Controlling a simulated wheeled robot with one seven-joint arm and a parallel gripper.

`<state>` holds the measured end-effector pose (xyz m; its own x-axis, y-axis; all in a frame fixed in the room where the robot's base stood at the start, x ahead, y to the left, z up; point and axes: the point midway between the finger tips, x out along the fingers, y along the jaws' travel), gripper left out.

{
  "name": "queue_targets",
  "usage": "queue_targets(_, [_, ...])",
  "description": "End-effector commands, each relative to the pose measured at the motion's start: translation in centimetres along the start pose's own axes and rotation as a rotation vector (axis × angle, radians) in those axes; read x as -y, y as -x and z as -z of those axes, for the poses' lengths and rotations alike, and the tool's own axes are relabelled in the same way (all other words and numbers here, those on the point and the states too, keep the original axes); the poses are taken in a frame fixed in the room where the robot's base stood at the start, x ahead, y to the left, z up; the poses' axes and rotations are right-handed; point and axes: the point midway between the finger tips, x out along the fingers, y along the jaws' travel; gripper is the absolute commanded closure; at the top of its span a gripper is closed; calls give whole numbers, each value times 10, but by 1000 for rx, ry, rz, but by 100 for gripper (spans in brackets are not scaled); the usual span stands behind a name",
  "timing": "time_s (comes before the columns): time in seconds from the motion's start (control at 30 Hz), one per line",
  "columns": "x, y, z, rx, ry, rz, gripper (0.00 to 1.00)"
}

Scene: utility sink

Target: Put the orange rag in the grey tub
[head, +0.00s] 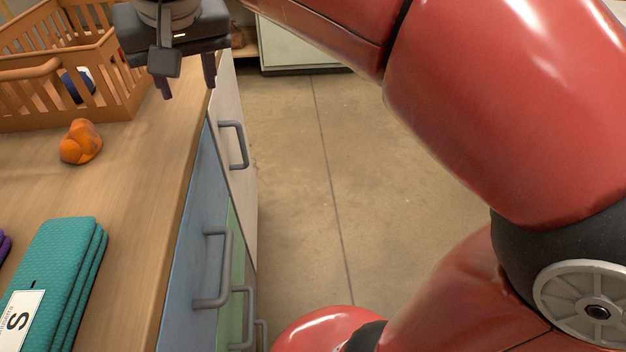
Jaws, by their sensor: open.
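The orange rag (81,142) lies crumpled on the wooden counter, in front of the basket. My gripper (187,90) is open and empty, with its fingers pointing down near the counter's right edge, to the right of the rag and apart from it. No grey tub shows in this view.
An orange-brown slatted basket (62,112) with a dark blue item (77,85) inside stands at the back left. A folded teal cloth (62,275) with a white label lies at the front. Drawers with grey handles (226,268) line the counter's side. The counter around the rag is clear.

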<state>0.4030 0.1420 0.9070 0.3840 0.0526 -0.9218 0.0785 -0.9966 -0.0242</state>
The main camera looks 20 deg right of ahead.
Motion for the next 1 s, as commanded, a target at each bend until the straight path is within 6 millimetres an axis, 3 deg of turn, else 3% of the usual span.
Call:
queue_targets(0.03, [-25, -8, -18, -7, -14, -2, 57])
queue_targets(0.2, [-82, -45, -82, -37, -27, -8, 57])
queue_targets(0.4, [-122, -90, -156, -77, -49, -34, 57])
queue_targets(0.5, [-131, -106, -182, -88, -58, -46, 57])
queue_targets(0.6, [-135, -115, -195, -95, -60, -54, 53])
queue_targets(0.8, [-137, -119, -200, -96, -60, -56, 53])
queue_targets(0.9, [-136, -119, -200, -96, -60, -56, 64])
queue_targets(1.0, [-136, -119, -200, -96, -60, -56, 64])
